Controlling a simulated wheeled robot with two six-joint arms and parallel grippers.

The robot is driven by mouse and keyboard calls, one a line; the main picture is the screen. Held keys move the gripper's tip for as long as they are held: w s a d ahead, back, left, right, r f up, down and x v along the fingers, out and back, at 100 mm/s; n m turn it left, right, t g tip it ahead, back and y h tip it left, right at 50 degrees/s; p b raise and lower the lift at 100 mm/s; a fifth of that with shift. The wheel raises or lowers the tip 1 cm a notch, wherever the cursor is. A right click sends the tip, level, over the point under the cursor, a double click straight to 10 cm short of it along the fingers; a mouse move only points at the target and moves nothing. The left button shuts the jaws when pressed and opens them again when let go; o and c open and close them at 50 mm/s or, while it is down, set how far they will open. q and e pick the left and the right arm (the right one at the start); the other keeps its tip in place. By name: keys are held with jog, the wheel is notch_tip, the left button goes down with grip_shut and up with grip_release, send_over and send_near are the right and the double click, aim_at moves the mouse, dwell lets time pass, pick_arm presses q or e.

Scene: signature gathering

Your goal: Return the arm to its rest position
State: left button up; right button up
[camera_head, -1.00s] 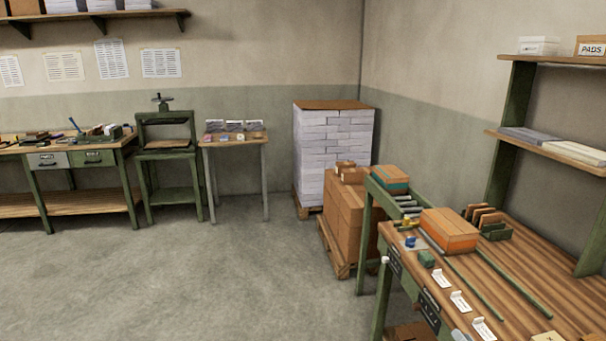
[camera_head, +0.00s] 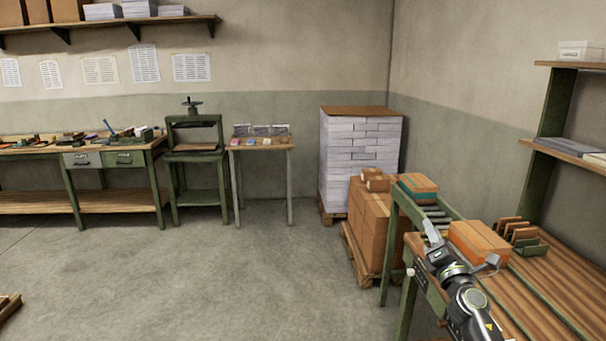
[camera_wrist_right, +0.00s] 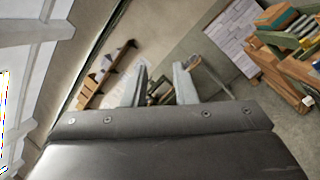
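My right arm comes in at the lower right of the head view. Its gripper (camera_head: 460,243) is in front of the workbench (camera_head: 530,300) and the orange-and-brown box (camera_head: 479,240). In the right wrist view the two fingers of this gripper (camera_wrist_right: 160,78) stand apart. Nothing is held between them; only the distant room shows in the gap. My left gripper is in neither view.
A roller stand with a box (camera_head: 417,187), stacked cartons (camera_head: 369,225) on a pallet and a tall paper stack (camera_head: 360,160) are close by at the right. A small table (camera_head: 262,146) and a press (camera_head: 195,150) stand at the back. The middle floor is clear.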

jog(key=s+d+f+m+g+h, duration=0.1)
jog(key=s+d+f+m+g, duration=0.2)
jog(key=f+m, duration=0.8)
jog(key=s+f+m+g+h+b, duration=0.1)
jog(key=s+f+m+g, duration=0.35)
jog(key=f, duration=1.05)
jog(key=s+d+f+m+g+h, duration=0.15)
jog(key=s+f+m, duration=0.45)
jog(key=f+m, duration=0.6)
jog(key=s+a+f+g+b, duration=0.1)
jog(key=s+f+g, duration=0.6)
jog(key=s+f, duration=2.05)
jog(key=s+a+f+g, duration=0.2)
jog(key=s, duration=1)
jog(key=s+a+f+g, duration=0.2)
jog(key=s+f, duration=0.1)
jog(key=s, duration=1)
jog(key=shift+s+a+m+g+y+b, duration=0.25)
jog(key=shift+m+g+y+b, duration=0.1)
jog(key=shift+y+b, duration=0.1)
